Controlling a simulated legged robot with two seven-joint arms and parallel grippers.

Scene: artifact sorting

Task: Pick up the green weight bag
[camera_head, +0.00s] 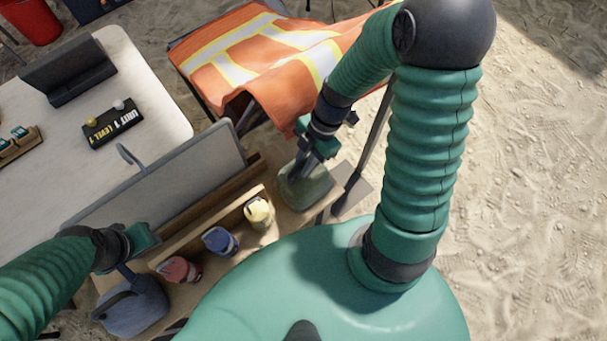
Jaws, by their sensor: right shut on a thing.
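The green weight bag (303,190) is a dull olive-green bag at the right end of the wooden shelf, below the orange vest. My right gripper (312,163) reaches down to its top from above and is shut on it. The jaws partly cover the bag's top; I cannot tell whether its base touches the shelf. My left gripper (143,240) is at the lower left, above a blue-grey bag (135,305) and by the end of the grey panel. Its jaws are too unclear to read.
Yellow (258,213), blue (220,242) and red (178,270) items stand in a row on the shelf. A grey upright panel (170,180) separates them from the white table (150,105). An orange vest (265,60) lies behind. A shovel (352,190) leans beside the green bag. Sand lies open at right.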

